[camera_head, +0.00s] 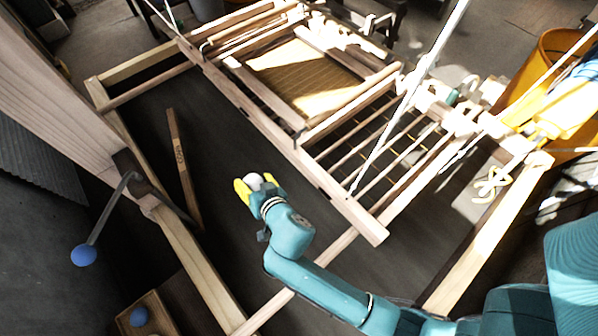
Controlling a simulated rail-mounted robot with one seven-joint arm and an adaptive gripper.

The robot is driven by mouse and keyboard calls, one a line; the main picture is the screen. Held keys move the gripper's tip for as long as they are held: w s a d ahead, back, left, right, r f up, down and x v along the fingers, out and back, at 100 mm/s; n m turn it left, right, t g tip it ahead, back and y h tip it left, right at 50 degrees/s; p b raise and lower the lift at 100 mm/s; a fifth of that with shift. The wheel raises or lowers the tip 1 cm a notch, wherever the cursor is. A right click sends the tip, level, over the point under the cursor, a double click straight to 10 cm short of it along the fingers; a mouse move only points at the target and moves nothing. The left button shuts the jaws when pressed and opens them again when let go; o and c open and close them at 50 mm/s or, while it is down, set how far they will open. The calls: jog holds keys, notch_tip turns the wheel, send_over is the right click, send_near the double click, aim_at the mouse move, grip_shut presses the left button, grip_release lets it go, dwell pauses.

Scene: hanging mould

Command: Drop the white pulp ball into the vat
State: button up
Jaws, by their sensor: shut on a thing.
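The white pulp ball (255,181) is held between the yellow-tipped fingers of my gripper (254,185), near the middle of the head view. My gripper is shut on the ball, and the fingers hide part of it. The vat (140,130) appears as a large dark basin with a pale wooden rim. In the picture, my gripper and the ball lie over its dark interior, left of the hanging mould (290,140). I cannot tell how high above the surface they are.
The mould's wooden frame hangs across the vat on pale cords or rods. A wooden stick (181,165) lies left of my gripper. A lever with a blue knob (84,255) is at the left. A yellow bucket (540,75) stands at the right. Dark space surrounds my gripper.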

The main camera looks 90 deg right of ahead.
notch_tip(320, 180, down, 6)
jog(key=b, duration=0.4)
jog(key=shift+w+a+r, duration=0.1)
jog(key=shift+r, duration=0.15)
jog(key=o, duration=1.2)
jog(key=v, duration=1.2)
